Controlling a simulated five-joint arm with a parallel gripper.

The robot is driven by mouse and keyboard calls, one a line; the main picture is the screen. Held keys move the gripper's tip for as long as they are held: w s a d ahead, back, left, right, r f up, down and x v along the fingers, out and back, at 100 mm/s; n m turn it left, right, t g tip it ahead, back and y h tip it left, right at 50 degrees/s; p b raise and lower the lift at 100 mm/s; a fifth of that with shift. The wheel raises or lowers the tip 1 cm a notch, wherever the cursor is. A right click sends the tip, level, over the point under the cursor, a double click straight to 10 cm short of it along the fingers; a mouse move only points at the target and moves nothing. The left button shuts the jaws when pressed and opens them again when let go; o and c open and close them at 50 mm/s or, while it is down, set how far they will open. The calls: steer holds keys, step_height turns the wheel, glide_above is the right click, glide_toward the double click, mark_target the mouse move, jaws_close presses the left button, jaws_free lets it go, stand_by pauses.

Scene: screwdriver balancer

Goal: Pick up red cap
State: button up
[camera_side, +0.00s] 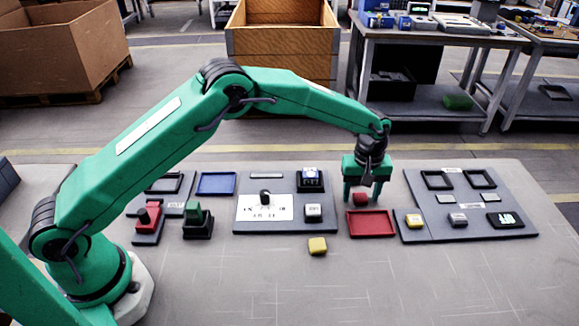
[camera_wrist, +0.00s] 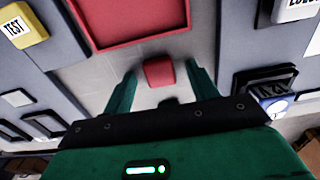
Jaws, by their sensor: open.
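The red cap (camera_side: 360,198) is a small red block on the table, just behind the red tray (camera_side: 371,237). In the wrist view the red cap (camera_wrist: 159,71) lies between my two green fingers, with a gap on each side. My gripper (camera_side: 362,196) points down over the cap, its fingers on either side of it. It also shows in the wrist view (camera_wrist: 160,78), open and holding nothing. The red tray (camera_wrist: 128,38) appears beyond the cap there and looks empty. I cannot tell the exact height of my fingertips above the table.
A grey panel with a blue-topped part (camera_side: 311,178) and a white button (camera_side: 313,213) stands left of my gripper. Another panel (camera_side: 470,226) with a yellow block (camera_side: 414,221) stands to the right. A loose yellow block (camera_side: 317,246) lies in front. The table's front is mostly clear.

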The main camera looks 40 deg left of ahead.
mark_target(361, 196)
steer(key=shift+c, duration=0.2)
steer(key=c, duration=1.2)
steer(key=shift+o, duration=0.2)
steer(key=shift+r, duration=0.1)
steer(key=shift+r, duration=0.5)
step_height(361, 196, up, 3)
steer(key=shift+r, duration=0.15)
steer(key=s+d+r, duration=0.6)
steer(key=s+d, duration=0.1)
steer(key=s, duration=0.2)
steer(key=shift+d+r, duration=0.25)
steer(key=shift+r, duration=0.05)
